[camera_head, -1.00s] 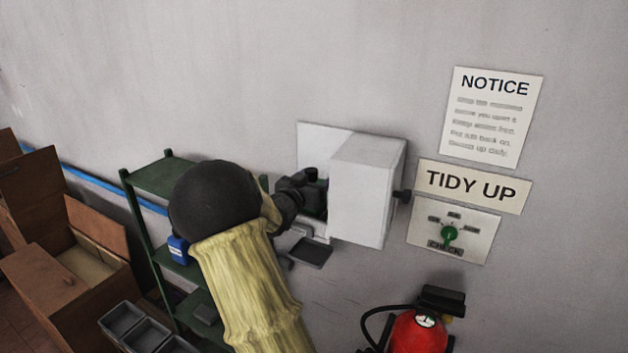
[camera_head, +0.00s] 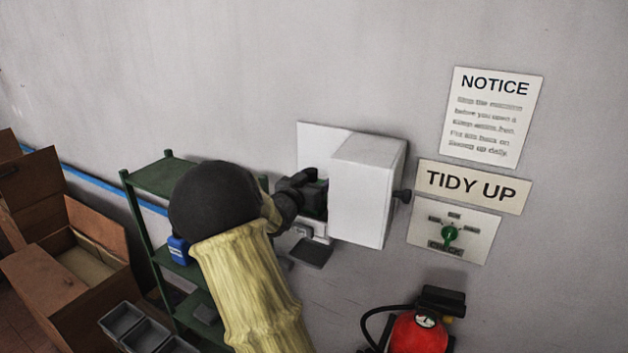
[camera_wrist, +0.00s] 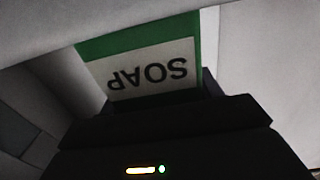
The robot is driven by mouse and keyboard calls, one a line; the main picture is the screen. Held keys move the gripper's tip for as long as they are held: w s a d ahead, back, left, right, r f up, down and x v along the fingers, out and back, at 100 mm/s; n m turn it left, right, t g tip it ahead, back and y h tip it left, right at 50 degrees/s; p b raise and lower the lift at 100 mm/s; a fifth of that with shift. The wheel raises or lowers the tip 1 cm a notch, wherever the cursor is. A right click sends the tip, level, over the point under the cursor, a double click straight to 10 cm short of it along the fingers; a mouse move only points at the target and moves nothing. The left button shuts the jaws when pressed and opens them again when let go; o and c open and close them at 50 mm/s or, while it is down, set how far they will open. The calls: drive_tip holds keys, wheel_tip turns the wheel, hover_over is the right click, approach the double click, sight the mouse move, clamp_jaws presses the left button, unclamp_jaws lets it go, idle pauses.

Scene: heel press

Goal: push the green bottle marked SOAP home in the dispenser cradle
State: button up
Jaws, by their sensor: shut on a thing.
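The green bottle marked SOAP (camera_wrist: 150,75) fills the upper middle of the wrist view, its white label upside down. Its lower part is hidden behind my dark gripper (camera_wrist: 158,108), which is shut on it. In the head view my gripper (camera_head: 308,184) is at the open left side of the white dispenser (camera_head: 365,190). The cradle's inside and how deep the bottle sits are hidden.
A grey drip tray (camera_head: 311,252) juts out below the dispenser. A green shelf rack (camera_head: 150,185) with a blue container (camera_head: 178,250) stands left. A red extinguisher (camera_head: 420,333) is below right.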

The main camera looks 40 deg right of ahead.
drive_tip(key=shift+f, duration=0.1)
drive_tip(key=o, duration=1.4)
drive_tip(key=shift+r+p, duration=2.85)
drive_tip(key=shift+r, duration=0.7)
drive_tip(key=shift+w, duration=0.1)
